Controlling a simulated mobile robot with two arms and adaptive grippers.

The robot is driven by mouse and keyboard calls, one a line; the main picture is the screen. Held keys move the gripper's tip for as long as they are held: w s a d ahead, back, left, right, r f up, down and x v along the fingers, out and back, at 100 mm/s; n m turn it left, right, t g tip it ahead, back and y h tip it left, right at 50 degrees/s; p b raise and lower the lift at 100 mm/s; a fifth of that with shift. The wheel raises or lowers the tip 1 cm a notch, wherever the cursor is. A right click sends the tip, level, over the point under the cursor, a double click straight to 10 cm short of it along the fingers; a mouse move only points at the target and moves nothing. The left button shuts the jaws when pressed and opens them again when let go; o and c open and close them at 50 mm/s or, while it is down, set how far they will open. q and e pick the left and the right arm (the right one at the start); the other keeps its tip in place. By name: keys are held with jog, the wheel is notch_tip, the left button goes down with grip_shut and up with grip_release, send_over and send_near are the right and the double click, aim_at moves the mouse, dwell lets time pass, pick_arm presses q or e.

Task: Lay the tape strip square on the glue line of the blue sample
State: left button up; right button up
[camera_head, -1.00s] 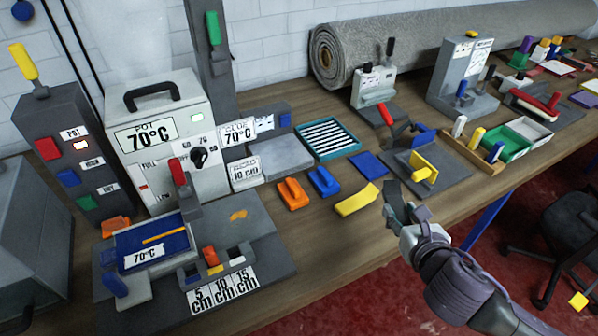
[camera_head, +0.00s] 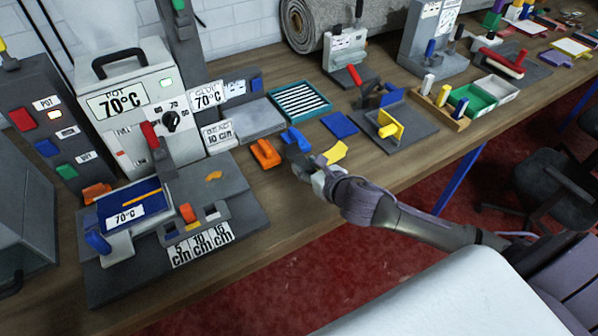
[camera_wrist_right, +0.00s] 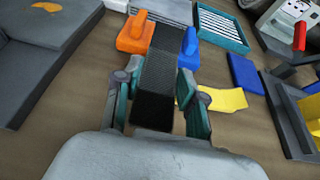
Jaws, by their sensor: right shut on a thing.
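The blue sample (camera_head: 128,205) lies in the grey fixture at the left, with an orange line (camera_head: 140,196) across it and a 70°C label in front. A plain blue square (camera_head: 340,123) lies flat on the bench. My right gripper (camera_head: 308,168) is above the bench's front part. In the wrist view its fingers (camera_wrist_right: 155,95) are shut on a dark ribbed strip (camera_wrist_right: 160,75), which points away from me. The strip is held clear of the fixture. Its far end passes between the orange and blue blocks in that view. My left gripper is not in view.
An orange block (camera_head: 264,153), a blue block (camera_head: 296,138) and a yellow piece (camera_head: 335,153) lie close to the gripper. A teal tray of stripes (camera_head: 300,100) stands behind.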

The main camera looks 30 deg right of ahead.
aim_at(300, 182)
jog(key=shift+w+a+f, duration=0.35)
jog(key=shift+w+f, duration=0.05)
jog(key=shift+w, duration=0.25)
jog(key=shift+w+a+f, duration=0.25)
jog(key=shift+w+f, duration=0.05)
jog(key=shift+f, duration=0.15)
notch_tip(300, 182, down, 3)
jog(key=shift+f, duration=0.2)
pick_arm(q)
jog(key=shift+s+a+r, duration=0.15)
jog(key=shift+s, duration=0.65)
pick_arm(e)
jog(key=shift+f, duration=0.15)
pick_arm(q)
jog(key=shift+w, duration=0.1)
pick_arm(e)
jog(key=shift+f, duration=0.2)
jog(key=o, duration=0.7)
jog(key=shift+c, duration=0.2)
jog(key=shift+r, duration=0.1)
